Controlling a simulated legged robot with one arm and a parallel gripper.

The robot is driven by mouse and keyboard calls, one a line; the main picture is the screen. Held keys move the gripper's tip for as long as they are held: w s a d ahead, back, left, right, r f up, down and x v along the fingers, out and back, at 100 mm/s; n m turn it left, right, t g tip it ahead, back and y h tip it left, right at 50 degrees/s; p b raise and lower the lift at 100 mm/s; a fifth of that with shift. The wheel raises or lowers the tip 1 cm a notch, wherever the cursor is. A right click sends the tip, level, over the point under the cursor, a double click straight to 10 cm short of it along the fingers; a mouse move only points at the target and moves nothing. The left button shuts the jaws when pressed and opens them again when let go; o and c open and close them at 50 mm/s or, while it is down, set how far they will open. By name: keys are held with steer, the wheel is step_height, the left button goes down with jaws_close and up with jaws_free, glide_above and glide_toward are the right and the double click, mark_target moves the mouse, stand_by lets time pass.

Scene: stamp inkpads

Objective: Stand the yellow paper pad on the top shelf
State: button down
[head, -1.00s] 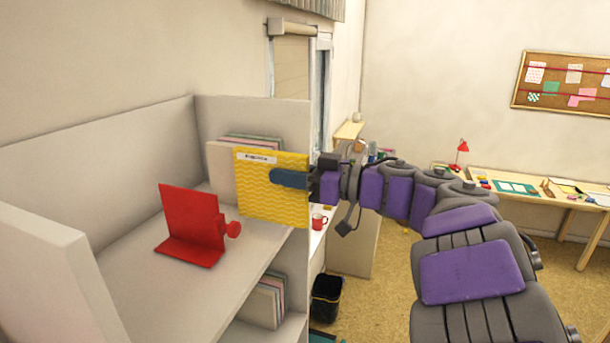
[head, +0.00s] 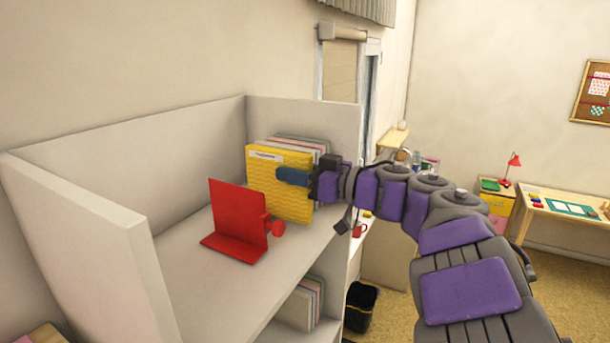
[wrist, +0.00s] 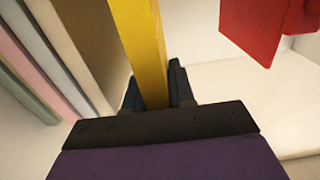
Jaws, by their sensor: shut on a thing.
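The yellow paper pad (head: 280,184), with a wavy pattern and a white label, is upright over the top shelf (head: 268,266) in the head view. My gripper (head: 296,177) is shut on its right edge. In the wrist view the yellow pad (wrist: 142,42) runs edge-on between the two dark fingers of my gripper (wrist: 157,92). The pad is in front of several pastel pads at the back of the shelf and behind a red bookend. I cannot tell whether its bottom edge touches the shelf.
The red bookend (head: 238,220) with a round knob stands on the top shelf, and it also shows in the wrist view (wrist: 262,28). Pastel pads (head: 300,143) stand upright by the shelf's end wall. More pads (head: 305,304) stand on the lower shelf. The front left of the top shelf is clear.

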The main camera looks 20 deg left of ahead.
steer(key=shift+w+a+p, duration=0.1)
steer(key=shift+a+p, duration=0.05)
steer(key=shift+p, duration=0.15)
steer(key=shift+f, duration=0.1)
